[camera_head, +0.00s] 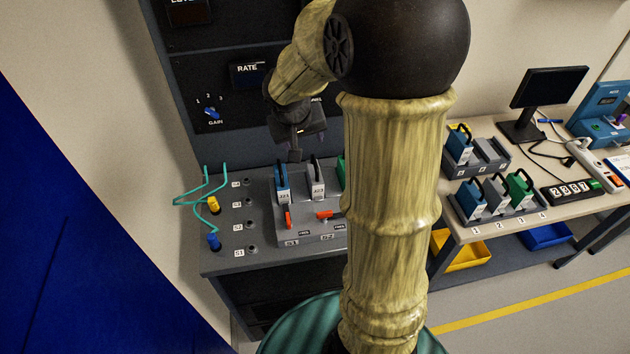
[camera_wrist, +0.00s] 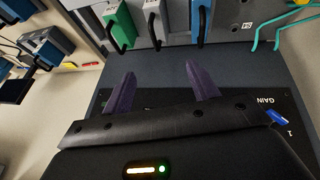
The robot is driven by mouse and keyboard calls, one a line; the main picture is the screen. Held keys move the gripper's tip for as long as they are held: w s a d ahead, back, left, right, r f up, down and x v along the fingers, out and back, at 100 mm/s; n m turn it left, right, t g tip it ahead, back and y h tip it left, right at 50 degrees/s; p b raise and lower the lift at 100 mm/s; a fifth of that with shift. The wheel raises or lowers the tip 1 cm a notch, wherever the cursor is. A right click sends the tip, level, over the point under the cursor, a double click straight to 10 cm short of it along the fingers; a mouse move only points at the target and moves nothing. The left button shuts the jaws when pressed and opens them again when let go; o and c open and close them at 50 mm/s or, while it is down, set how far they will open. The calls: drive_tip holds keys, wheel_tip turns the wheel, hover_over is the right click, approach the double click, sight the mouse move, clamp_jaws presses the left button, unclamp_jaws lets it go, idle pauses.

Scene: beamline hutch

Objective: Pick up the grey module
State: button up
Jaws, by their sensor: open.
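A grey module (camera_head: 316,182) with a dark handle stands upright in the sloped console, between a blue module (camera_head: 282,184) and a green module (camera_head: 341,170) that my arm partly hides. In the wrist view the grey module (camera_wrist: 154,22) is at the top, between the green (camera_wrist: 119,28) and blue (camera_wrist: 197,20) ones. My gripper (camera_head: 294,154) is behind and above the blue and grey modules, apart from them. In the wrist view its two purple fingers (camera_wrist: 162,86) are spread with nothing between them.
Red switches (camera_head: 324,214) sit in front of the modules. Teal cables with yellow and blue plugs (camera_head: 213,204) are at the console's left. A dark panel with a GAIN knob (camera_head: 211,113) rises behind. The right table (camera_head: 470,234) also bears a monitor (camera_head: 547,88) and a power strip (camera_head: 592,160).

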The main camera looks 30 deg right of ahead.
drive_tip(key=b, duration=0.1)
hover_over(313, 168)
drive_tip(key=s+a, duration=0.2)
wheel_tip(313, 168, down, 11)
drive_tip(key=shift+w+f, duration=0.1)
drive_tip(key=shift+w, duration=0.05)
drive_tip(key=shift+d+f, duration=0.1)
drive_tip(key=shift+f, duration=0.35)
drive_tip(key=x, duration=0.4)
drive_tip(key=shift+d+f, duration=0.15)
drive_tip(key=shift+c, duration=0.5)
drive_tip(key=c, duration=1.1)
